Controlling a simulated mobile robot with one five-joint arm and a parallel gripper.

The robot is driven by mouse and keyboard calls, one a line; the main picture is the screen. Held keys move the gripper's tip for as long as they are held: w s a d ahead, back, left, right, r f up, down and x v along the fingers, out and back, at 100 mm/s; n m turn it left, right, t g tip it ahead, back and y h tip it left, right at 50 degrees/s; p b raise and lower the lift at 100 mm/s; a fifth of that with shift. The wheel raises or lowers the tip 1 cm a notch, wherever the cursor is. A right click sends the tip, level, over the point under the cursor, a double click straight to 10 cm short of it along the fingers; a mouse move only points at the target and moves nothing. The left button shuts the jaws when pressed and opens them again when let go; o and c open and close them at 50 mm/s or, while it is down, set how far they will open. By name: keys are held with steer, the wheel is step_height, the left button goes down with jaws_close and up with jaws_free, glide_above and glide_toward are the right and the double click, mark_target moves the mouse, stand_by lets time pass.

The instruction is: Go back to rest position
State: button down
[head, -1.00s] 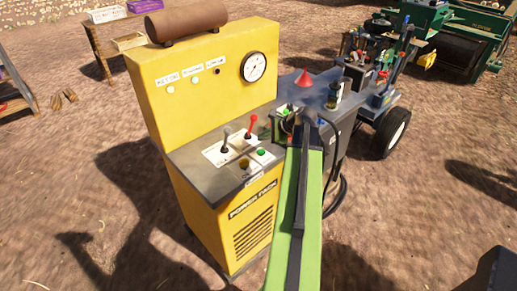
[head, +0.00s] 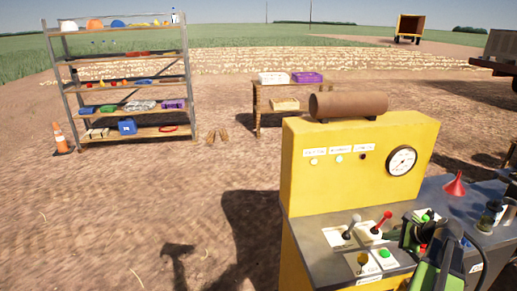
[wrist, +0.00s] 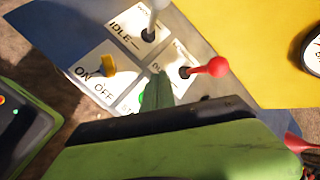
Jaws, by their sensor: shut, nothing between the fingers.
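The yellow power pack (head: 340,165) stands at the lower right of the head view, with a grey control panel on top. My gripper (head: 422,222) is shut and empty, just right of the panel's levers. My green arm reaches in from the bottom right. In the wrist view my gripper (wrist: 157,88) shows as a dark green finger over the panel. A red-knobbed lever (wrist: 208,68) is right of it and a yellow switch (wrist: 108,65) marked ON/OFF is left. A grey lever (head: 352,226) stands beside the IDLE label. A green button is partly hidden behind the finger.
A red funnel (head: 454,186) and jars stand on the dark bench to the right of my gripper. A brown cylinder (head: 348,104) tops the power pack. A shelf (head: 118,60), a cone (head: 60,138) and a wooden table (head: 258,105) stand behind. Open dirt lies at left.

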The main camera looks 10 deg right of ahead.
steer(key=w+a+n, duration=0.1)
steer(key=a, duration=0.3)
steer(key=w+a+f+n+g+y, duration=0.1)
steer(key=w+a+n, duration=0.1)
steer(key=a, duration=0.2)
steer(key=w+a+f+n+g, duration=0.1)
steer(key=a+n, duration=0.1)
steer(key=a, duration=0.2)
steer(key=shift+w+f, duration=0.15)
steer(key=shift+w, duration=0.25)
steer(key=a+f+n+g, duration=0.1)
steer(key=a+n, duration=0.1)
steer(key=a, duration=0.2)
steer(key=w+a+n+g, duration=0.1)
steer(key=a+n, duration=0.2)
steer(key=a, duration=0.2)
steer(key=w+a+f+n+g, duration=0.1)
steer(key=a+n, duration=0.1)
steer(key=a, duration=0.3)
steer(key=shift+a+f, duration=0.25)
steer(key=shift+f, duration=0.05)
steer(key=s+a+f+n+g+h, duration=0.1)
steer(key=s+a+n+g, duration=0.1)
steer(key=a+n, duration=0.4)
steer(key=s+a+f+n+g+h, duration=0.1)
steer(key=a+n, duration=0.5)
steer(key=a, duration=0.8)
steer(key=shift+s+n+g, duration=0.3)
steer(key=shift+s+g, duration=0.1)
steer(key=shift+s, duration=0.25)
